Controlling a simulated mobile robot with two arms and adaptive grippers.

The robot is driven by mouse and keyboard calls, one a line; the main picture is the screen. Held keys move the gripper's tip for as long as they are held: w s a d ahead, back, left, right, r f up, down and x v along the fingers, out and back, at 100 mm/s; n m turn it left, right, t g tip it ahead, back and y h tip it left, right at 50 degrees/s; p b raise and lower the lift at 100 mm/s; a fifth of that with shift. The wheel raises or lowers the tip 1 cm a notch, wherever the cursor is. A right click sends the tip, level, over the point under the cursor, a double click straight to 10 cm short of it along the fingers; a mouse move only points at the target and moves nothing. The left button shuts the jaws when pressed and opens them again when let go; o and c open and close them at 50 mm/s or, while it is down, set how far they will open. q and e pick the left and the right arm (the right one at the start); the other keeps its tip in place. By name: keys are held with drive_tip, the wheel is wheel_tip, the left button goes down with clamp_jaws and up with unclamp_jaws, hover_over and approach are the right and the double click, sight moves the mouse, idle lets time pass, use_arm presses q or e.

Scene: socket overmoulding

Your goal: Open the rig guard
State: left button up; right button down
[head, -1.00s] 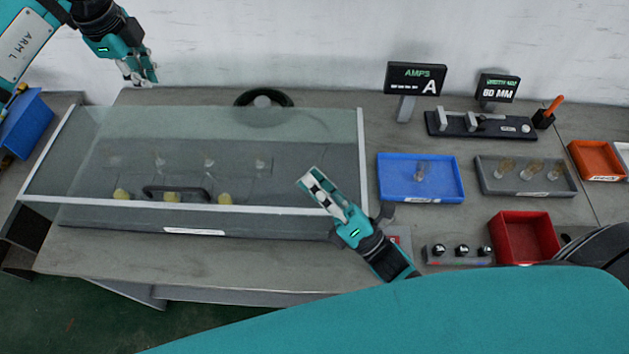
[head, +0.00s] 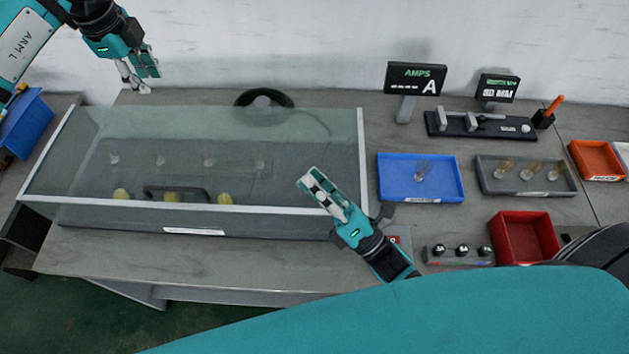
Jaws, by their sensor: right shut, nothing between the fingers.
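The rig guard (head: 363,150) is a clear cover with a pale frame, lying down over the rig on the left of the bench. A dark bar handle (head: 178,190) shows near its front edge. Several bulb-like pieces and yellow pieces (head: 224,198) show through the clear panel. My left gripper (head: 147,82) is high at the back left, above and behind the guard, away from the handle; its fingers look apart and empty. My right gripper (head: 309,177) is shut and empty over the guard's front right corner, right of the handle; whether it touches the panel is unclear.
Right of the guard are a blue tray (head: 440,198), a grey tray (head: 527,190), a red bin (head: 525,238) and a row of black knobs (head: 462,250). The AMPS display (head: 415,78) stands behind. A black ring (head: 264,97) lies behind the guard.

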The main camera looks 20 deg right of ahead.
use_arm(q)
drive_tip(key=shift+o, duration=0.6)
